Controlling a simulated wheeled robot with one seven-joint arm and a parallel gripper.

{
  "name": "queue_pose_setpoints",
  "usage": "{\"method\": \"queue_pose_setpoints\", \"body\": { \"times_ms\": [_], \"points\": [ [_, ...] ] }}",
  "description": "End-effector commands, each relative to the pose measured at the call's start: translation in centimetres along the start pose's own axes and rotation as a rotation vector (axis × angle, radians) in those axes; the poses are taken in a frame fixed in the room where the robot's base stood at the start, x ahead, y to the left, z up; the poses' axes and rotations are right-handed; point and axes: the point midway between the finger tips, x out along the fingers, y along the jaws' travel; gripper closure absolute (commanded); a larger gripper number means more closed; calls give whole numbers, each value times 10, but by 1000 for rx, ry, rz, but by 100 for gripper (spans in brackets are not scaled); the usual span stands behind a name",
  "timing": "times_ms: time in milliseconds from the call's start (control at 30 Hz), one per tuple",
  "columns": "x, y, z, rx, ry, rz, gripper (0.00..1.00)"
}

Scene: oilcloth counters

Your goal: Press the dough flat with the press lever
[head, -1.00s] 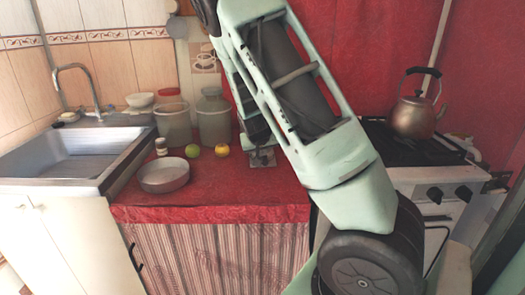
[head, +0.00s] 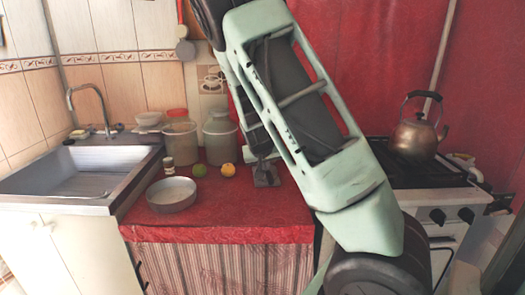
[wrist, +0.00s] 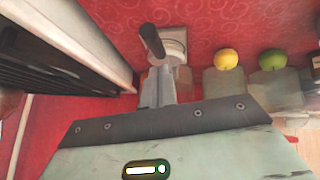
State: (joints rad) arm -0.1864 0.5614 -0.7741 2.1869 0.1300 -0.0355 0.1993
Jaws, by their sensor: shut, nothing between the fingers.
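The press (head: 265,175) is a small grey metal thing on the red counter, mostly behind my arm in the head view. In the wrist view its pale base (wrist: 174,42) and a dark rod-like lever handle (wrist: 152,40) show just beyond my gripper (wrist: 157,72). The fingers are shut with nothing between them, and the handle's near end lies close to the fingertips. I cannot tell whether they touch. I cannot make out any dough. In the head view my gripper is hard to make out behind my arm.
A yellow fruit (wrist: 226,59) and a green fruit (wrist: 272,59) lie beside the press. A round metal pan (head: 172,194), a small jar (head: 169,165) and large containers (head: 220,140) stand left. A stove with a copper kettle (head: 415,132) is right. The front counter is clear.

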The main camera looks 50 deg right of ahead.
Motion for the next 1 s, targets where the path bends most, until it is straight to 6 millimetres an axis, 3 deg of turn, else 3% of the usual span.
{"method": "queue_pose_setpoints", "body": {
  "times_ms": [200, 400, 867, 1000],
  "points": [
    [-39, -1, -1, -2, 3, -3, 100],
    [-62, -1, -1, -2, 3, -2, 100],
    [-71, 0, 1, 1, 1, 0, 100],
    [-77, -20, 14, -28, -39, -46, 100]
  ]
}}
